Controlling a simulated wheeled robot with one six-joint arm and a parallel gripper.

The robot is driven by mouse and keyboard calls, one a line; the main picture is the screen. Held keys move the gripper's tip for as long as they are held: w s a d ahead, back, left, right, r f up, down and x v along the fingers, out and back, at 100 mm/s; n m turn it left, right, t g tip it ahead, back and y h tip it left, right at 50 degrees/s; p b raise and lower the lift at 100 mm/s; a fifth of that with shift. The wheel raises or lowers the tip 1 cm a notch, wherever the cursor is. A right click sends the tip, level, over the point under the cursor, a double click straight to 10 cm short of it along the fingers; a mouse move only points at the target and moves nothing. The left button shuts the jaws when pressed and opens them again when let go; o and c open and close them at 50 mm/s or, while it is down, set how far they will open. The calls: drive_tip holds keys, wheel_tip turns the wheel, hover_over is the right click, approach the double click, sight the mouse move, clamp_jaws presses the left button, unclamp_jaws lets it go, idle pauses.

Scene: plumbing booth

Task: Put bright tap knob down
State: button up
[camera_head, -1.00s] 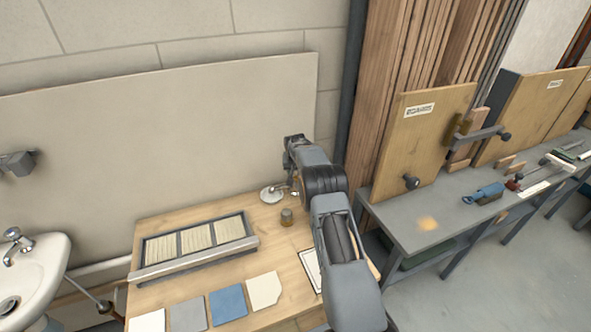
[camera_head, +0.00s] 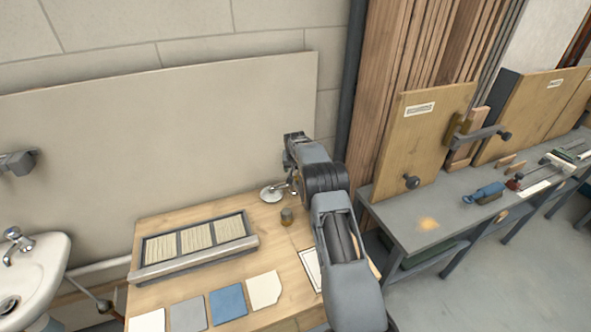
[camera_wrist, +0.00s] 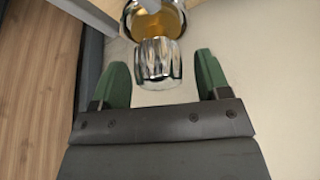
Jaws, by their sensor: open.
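The bright tap knob (camera_wrist: 158,62) is a shiny chrome, fluted piece in the wrist view. It sits between the green fingertips of my gripper (camera_wrist: 162,68), with a visible gap on each side. My gripper is open. Just beyond the knob is a round brass-coloured part with a chrome rim (camera_wrist: 155,24), and the knob overlaps its edge in the picture. I cannot tell whether they touch. In the head view my arm hides most of the gripper, and I cannot make out the knob clearly there.
Flat sample squares lie at the front. A pale panel (camera_head: 170,130) rises behind, and a white sink (camera_head: 45,262) is at left.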

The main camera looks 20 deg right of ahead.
drive_tip(key=b+v, duration=0.1)
drive_tip(key=v, duration=1)
drive_tip(key=s+a+r+n, duration=0.1)
drive_tip(key=s+a+r, duration=0.35)
drive_tip(key=s, duration=0.35)
drive_tip(key=s+a+r+n, duration=0.1)
drive_tip(key=s+a+r, duration=0.35)
drive_tip(key=s, duration=0.35)
drive_tip(key=s+a+f+n, duration=0.1)
drive_tip(key=s+a, duration=0.1)
drive_tip(key=s, duration=0.9)
drive_tip(key=s+a+f+n+y, duration=0.1)
drive_tip(key=s+a+f, duration=0.1)
drive_tip(key=s, duration=0.9)
drive_tip(key=shift+s+a+n+y, duration=0.3)
drive_tip(key=shift+a+n, duration=0.1)
